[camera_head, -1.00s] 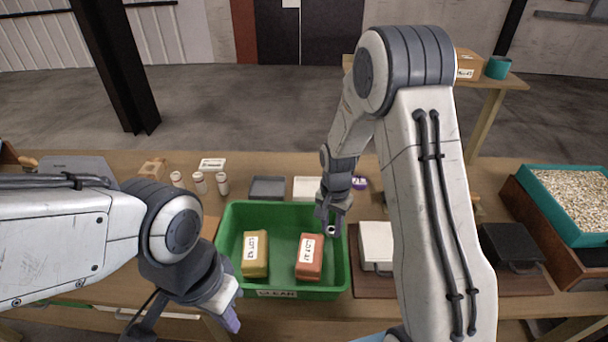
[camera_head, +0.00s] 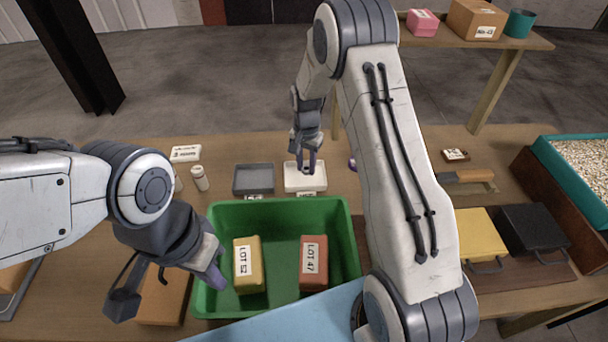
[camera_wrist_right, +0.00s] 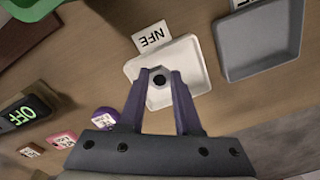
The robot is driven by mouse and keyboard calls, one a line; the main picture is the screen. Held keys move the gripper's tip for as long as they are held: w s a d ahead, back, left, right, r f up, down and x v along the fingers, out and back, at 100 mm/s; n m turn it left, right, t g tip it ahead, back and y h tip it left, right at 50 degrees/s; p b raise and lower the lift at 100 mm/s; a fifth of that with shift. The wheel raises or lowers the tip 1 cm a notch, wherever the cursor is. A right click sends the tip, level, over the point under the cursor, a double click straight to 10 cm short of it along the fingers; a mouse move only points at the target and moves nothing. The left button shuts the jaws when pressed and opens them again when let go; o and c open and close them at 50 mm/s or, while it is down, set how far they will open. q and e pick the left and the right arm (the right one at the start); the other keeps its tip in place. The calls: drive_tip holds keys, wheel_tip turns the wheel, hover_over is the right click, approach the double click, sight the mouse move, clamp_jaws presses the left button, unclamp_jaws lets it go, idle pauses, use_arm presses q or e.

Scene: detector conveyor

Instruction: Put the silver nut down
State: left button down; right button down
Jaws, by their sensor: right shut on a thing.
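The silver nut (camera_wrist_right: 159,80) is between the fingertips of my right gripper (camera_wrist_right: 159,75), mostly hidden by them, with a dark hole showing. The right gripper is shut on it and is over the white tray (camera_wrist_right: 188,50), which has an "NFE" label. In the head view, my right gripper (camera_head: 309,165) is above the white tray (camera_head: 315,184), behind the green bin. The gap between nut and tray floor cannot be told. My left gripper (camera_head: 211,272) is low at the green bin's left side; its opening is not clear.
A grey tray (camera_head: 240,190) stands left of the white one. The green bin (camera_head: 348,235) in front holds a yellow block (camera_head: 248,268) and a red block (camera_head: 313,265). White bottles (camera_head: 199,179) stand further left. Yellow and black cases lie on the right.

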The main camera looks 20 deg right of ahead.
sight(305, 178)
drive_tip(key=w, duration=0.1)
drive_tip(key=w+f, duration=0.1)
drive_tip(key=w+d+f+b, duration=0.1)
drive_tip(key=shift+w+f, duration=0.25)
drive_tip(key=shift+w, duration=0.1)
wheel_tip(305, 178, down, 4)
drive_tip(key=b, duration=0.3)
drive_tip(key=shift+r, duration=0.1)
drive_tip(key=c, duration=0.6)
unclamp_jaws()
